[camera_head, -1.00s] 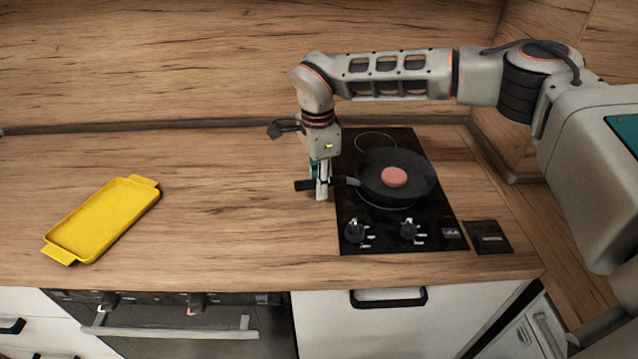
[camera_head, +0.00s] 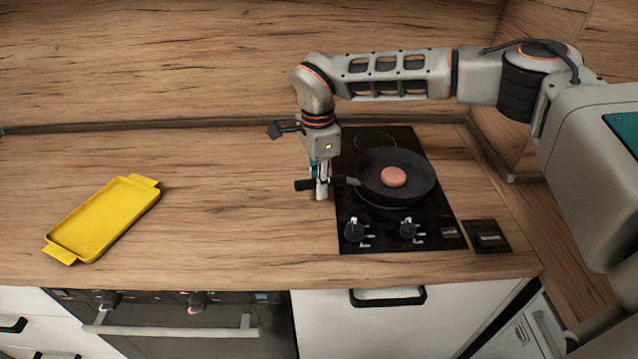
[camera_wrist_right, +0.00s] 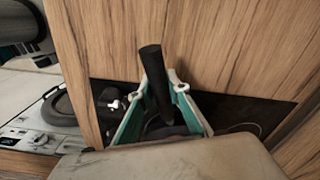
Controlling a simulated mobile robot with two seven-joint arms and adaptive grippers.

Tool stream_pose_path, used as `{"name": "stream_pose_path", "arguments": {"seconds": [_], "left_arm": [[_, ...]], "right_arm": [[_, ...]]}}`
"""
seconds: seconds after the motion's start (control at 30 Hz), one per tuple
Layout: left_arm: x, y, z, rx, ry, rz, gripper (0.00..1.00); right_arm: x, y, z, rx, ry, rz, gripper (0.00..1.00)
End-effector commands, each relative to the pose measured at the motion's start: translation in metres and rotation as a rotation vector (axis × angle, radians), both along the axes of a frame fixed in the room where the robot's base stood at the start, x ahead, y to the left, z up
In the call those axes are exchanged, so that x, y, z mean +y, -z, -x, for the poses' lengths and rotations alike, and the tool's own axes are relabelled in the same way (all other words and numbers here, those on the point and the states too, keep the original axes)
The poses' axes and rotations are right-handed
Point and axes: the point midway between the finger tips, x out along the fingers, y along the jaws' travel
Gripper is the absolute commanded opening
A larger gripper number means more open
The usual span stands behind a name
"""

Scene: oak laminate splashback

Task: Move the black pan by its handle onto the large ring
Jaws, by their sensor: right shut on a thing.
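The black pan (camera_head: 412,180) is at the cooktop (camera_head: 377,238), with a round pinkish patty (camera_head: 393,177) inside it. It covers most of the large ring (camera_head: 391,206), whose front edge shows below it. I cannot tell whether the pan touches the glass. Its handle points left. My right gripper (camera_head: 321,188) is shut on the handle, left of the cooktop edge. In the right wrist view the handle (camera_wrist_right: 151,66) sticks up between the two fingers. The small ring (camera_head: 376,141) is bare behind the pan. My left gripper is out of view.
A yellow tray (camera_head: 103,219) lies on the wooden counter at left. Two knobs (camera_head: 354,230) stand at the cooktop's front. A small dark panel (camera_head: 487,236) lies to its right. The counter between tray and cooktop is clear. The splashback rises behind.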

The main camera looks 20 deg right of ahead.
Motion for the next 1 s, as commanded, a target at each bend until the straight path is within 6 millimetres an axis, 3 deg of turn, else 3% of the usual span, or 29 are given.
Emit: {"name": "stream_pose_path", "arguments": {"seconds": [0.87, 0.9, 0.93, 1.0], "left_arm": [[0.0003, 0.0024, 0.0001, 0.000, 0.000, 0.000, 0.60], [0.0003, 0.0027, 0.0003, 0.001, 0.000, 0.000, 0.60], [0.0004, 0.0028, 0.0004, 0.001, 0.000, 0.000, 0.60], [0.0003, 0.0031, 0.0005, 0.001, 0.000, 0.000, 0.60]], "right_arm": [[0.0001, 0.0056, -0.0011, -0.003, 0.000, 0.000, 0.00], [0.0002, 0.0056, -0.0010, -0.003, 0.000, 0.000, 0.27], [0.0002, 0.0056, -0.0010, -0.003, 0.000, 0.000, 0.34], [0.0002, 0.0058, -0.0009, -0.003, 0.000, 0.000, 0.36]]}}
